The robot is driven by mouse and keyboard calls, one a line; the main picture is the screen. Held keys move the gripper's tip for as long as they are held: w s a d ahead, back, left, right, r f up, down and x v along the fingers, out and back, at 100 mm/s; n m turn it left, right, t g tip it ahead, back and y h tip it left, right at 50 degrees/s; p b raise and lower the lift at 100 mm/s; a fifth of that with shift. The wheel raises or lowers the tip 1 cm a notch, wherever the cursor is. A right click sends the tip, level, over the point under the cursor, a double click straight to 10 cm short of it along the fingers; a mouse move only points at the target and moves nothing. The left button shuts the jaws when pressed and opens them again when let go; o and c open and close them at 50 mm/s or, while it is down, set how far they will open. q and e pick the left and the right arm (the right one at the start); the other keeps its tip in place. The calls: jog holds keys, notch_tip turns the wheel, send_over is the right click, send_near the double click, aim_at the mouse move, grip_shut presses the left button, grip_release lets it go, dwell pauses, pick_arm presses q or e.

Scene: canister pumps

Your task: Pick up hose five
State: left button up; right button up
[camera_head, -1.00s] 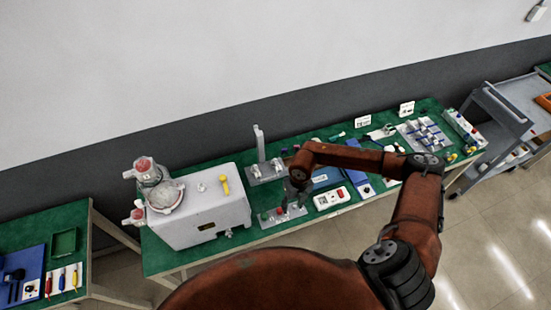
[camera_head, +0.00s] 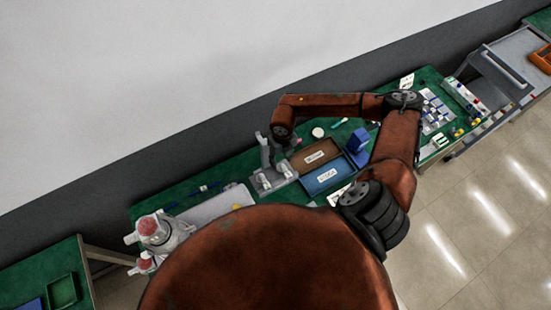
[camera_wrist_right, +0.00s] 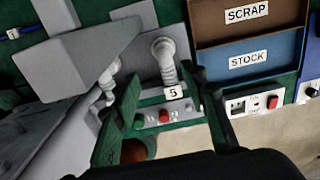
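In the right wrist view, a grey ribbed hose (camera_wrist_right: 168,70) with a rounded top end stands upright against a grey plate. A tag marked 5 (camera_wrist_right: 173,92) sits at its lower end. My right gripper (camera_wrist_right: 166,82) is open, its two dark fingers apart on either side of the hose's lower part in the picture; I cannot tell whether they touch it. In the head view, my right wrist hangs over the grey stand (camera_head: 272,178), and its fingers are mostly hidden. My left gripper is not in view.
A brown SCRAP bin (camera_wrist_right: 236,22) and a blue STOCK bin (camera_wrist_right: 250,58) lie right of the hose. A control box with red and green buttons (camera_wrist_right: 166,116) is just below it. A large grey block (camera_wrist_right: 80,55) stands close on the left.

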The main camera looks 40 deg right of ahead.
aim_at(283, 166)
jog(key=shift+s+d+f+p, duration=0.15)
jog(key=shift+s+f+p, duration=0.25)
jog(key=shift+s+f, duration=0.6)
jog(key=shift+w+d+f+p, duration=0.1)
jog(key=shift+w+f+p, duration=0.2)
jog(key=shift+f, duration=0.3)
jog(key=shift+w+d+f+p, duration=0.15)
jog(key=shift+f+p, duration=0.25)
jog(key=shift+f, duration=0.2)
jog(key=shift+w+f, duration=0.15)
jog(key=shift+f, duration=0.5)
jog(key=shift+w+f, duration=0.15)
jog(key=shift+f, duration=0.45)
jog(key=shift+s+f, duration=0.15)
jog(key=shift+s, duration=0.2)
jog(key=shift+w+f, duration=0.1)
jog(key=shift+w, duration=0.15)
jog(key=shift+c, duration=1.2)
jog(key=shift+s, duration=0.15)
jog(key=c, duration=0.5)
jog(key=shift+c, duration=1.4)
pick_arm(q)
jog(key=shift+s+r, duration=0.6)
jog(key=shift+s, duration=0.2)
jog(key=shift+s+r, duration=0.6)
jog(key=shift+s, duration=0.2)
pick_arm(e)
grip_shut()
